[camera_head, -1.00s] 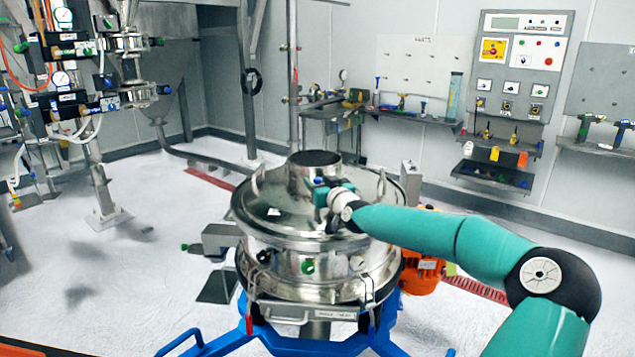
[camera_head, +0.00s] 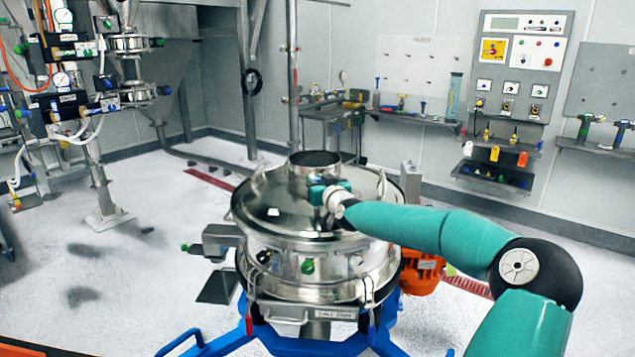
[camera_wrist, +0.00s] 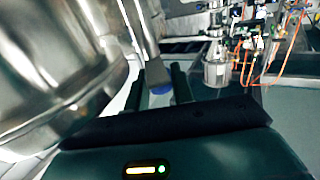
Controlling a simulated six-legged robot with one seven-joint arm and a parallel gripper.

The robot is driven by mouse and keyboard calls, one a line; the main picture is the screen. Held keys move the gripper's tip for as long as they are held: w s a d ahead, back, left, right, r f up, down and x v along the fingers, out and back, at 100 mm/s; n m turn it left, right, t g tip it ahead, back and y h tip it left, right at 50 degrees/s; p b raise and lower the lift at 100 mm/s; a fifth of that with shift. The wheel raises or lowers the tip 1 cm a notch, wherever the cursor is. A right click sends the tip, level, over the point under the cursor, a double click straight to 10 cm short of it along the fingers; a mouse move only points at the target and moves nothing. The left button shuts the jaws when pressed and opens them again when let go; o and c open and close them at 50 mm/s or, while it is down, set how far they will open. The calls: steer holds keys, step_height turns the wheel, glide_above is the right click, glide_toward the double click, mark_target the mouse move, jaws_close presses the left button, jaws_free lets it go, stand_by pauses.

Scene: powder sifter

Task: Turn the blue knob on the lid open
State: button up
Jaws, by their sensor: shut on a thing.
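The steel sifter's round lid (camera_head: 272,208) lies flat on the drum in the middle of the head view, with a short open neck on top. My gripper (camera_head: 322,190) is at the right part of the lid, just in front of the neck. In the wrist view, the blue knob (camera_wrist: 160,89) sits between my two dark fingers, at the end of a grey metal bar (camera_wrist: 143,40). My gripper (camera_wrist: 160,86) is shut on it. In the head view my gripper and wrist mostly hide the knob, so its turn angle cannot be told.
The shiny curved steel (camera_wrist: 50,60) fills the left of the wrist view, close to my gripper. A blue frame (camera_head: 390,325) carries the sifter, with an orange motor (camera_head: 425,277) at its right. A control panel (camera_head: 512,85) stands on the back wall.

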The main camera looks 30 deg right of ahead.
steer(key=shift+w+a+f+m+g+h, duration=0.1)
steer(key=shift+a+f+m+g+h, duration=0.1)
steer(key=shift+m+h, duration=0.25)
steer(key=shift+w+a+f+m+g+h, duration=0.1)
steer(key=shift+a+m+g+h, duration=0.15)
steer(key=shift+h, duration=0.3)
steer(key=shift+d+m+g+h, duration=0.1)
steer(key=shift+m+g+h, duration=0.25)
steer(key=shift+m+h, duration=0.65)
steer(key=shift+h, duration=0.6)
steer(key=shift+s+d+m+g, duration=0.2)
steer(key=shift+m+g, duration=0.1)
steer(key=shift+g, duration=0.1)
steer(key=o, duration=0.9)
steer(key=shift+r+h, duration=0.15)
steer(key=shift+h, duration=0.15)
steer(key=shift+o, duration=0.2)
steer(key=shift+d, duration=0.1)
steer(key=shift+s+r, duration=0.1)
steer(key=shift+r, duration=0.05)
